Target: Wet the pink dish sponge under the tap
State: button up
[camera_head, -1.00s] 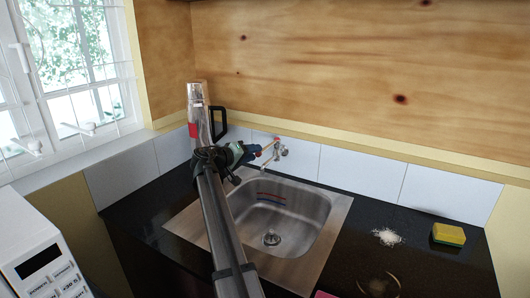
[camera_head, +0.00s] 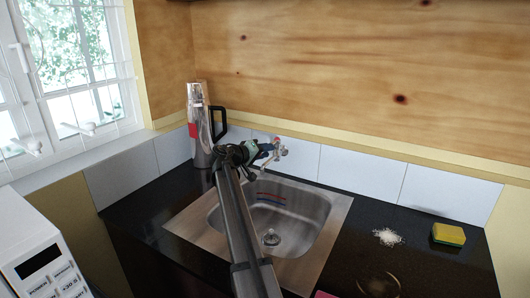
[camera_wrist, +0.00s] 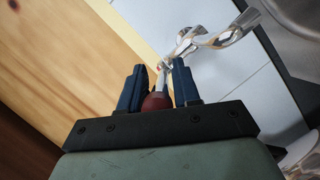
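The chrome tap (camera_head: 281,150) is on the tiled wall behind the steel sink (camera_head: 335,205), partly hidden by my gripper (camera_head: 268,150). In the wrist view, the tap (camera_wrist: 205,40) is just past my gripper (camera_wrist: 160,82). Its two blue fingers stand close on either side of a dark red knob (camera_wrist: 156,102) on a metal stem leading toward the tap. The fingers appear shut on this knob. A pink edge, probably the pink dish sponge (camera_head: 323,295), shows at the bottom of the head view; the rest is cut off. A pale spot shows at the drain; I cannot tell whether it is water.
A steel jug-like container with a black handle (camera_head: 219,121) stands in the back left corner, close to my arm. A yellow-green sponge (camera_head: 449,235) and white grains (camera_head: 387,237) lie on the dark counter at right. A white appliance (camera_head: 38,258) is at lower left.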

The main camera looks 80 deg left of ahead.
grip_shut()
dwell(0.3)
jog(key=shift+w+d+n+g+y, duration=0.45)
jog(key=shift+w+n+g+y, duration=0.2)
jog(key=shift+n+y, duration=0.2)
jog(key=shift+w+d+n+g+y, duration=0.45)
jog(key=shift+w+n+g+y, duration=0.2)
jog(key=shift+n+y, duration=0.15)
jog(key=shift+o, duration=1.2)
grip_release()
jog(key=shift+s, duration=0.1)
jog(key=v, duration=1.3)
jog(key=shift+s+d, duration=0.25)
jog(key=shift+d, duration=0.05)
